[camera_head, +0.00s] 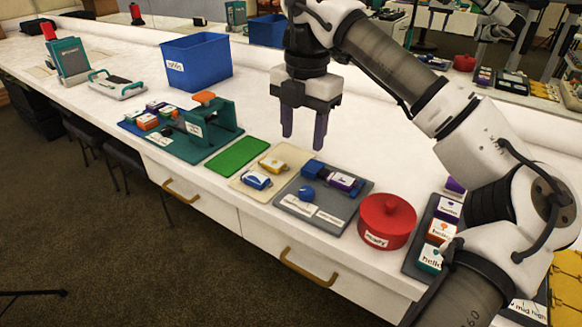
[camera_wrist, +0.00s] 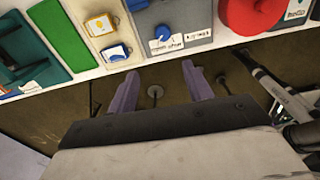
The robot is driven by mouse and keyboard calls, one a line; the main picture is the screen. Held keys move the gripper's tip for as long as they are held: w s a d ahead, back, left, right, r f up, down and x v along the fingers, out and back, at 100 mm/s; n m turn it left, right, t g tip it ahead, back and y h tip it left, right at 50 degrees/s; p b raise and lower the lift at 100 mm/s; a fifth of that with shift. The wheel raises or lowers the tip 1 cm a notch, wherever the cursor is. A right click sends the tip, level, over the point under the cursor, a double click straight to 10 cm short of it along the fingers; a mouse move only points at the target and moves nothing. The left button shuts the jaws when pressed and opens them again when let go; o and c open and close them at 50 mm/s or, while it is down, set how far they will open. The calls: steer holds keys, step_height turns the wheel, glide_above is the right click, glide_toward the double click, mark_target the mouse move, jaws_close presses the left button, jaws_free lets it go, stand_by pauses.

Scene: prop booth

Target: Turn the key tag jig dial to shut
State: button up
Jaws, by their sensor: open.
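The key tag jig is a grey board (camera_head: 345,215) with a round blue dial (camera_head: 306,193) near its front left and white labels beside it. A blue block and a purple-and-white tag piece (camera_head: 345,182) sit at its back. In the wrist view the blue dial (camera_wrist: 162,32) is at the top centre, above small labels (camera_wrist: 166,45) that seem to read open and shut. The dial's pointing direction is too small to tell. My gripper (camera_head: 303,138) has its purple fingers spread, empty and pointing down, above and apart from the jig. The fingers also show in the wrist view (camera_wrist: 160,72).
A red lidded pot (camera_head: 387,220) stands close right of the jig. A cream tray (camera_head: 263,180) with yellow and blue tags lies left, then a green mat (camera_head: 238,157) and a teal stand (camera_head: 205,130). A blue bin (camera_head: 196,62) stands behind. Counter behind the jig is clear.

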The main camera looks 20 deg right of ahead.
mark_target(307, 190)
steer(key=shift+m, duration=0.3)
steer(key=f, duration=0.4)
steer(key=d+f, duration=0.1)
steer(key=f, duration=0.8)
steer(key=shift+w+d+f+b, duration=0.1)
steer(key=shift+d+f+b, duration=0.15)
steer(key=shift+b, duration=0.1)
steer(key=c, duration=1)
steer(key=shift+o, duration=0.2)
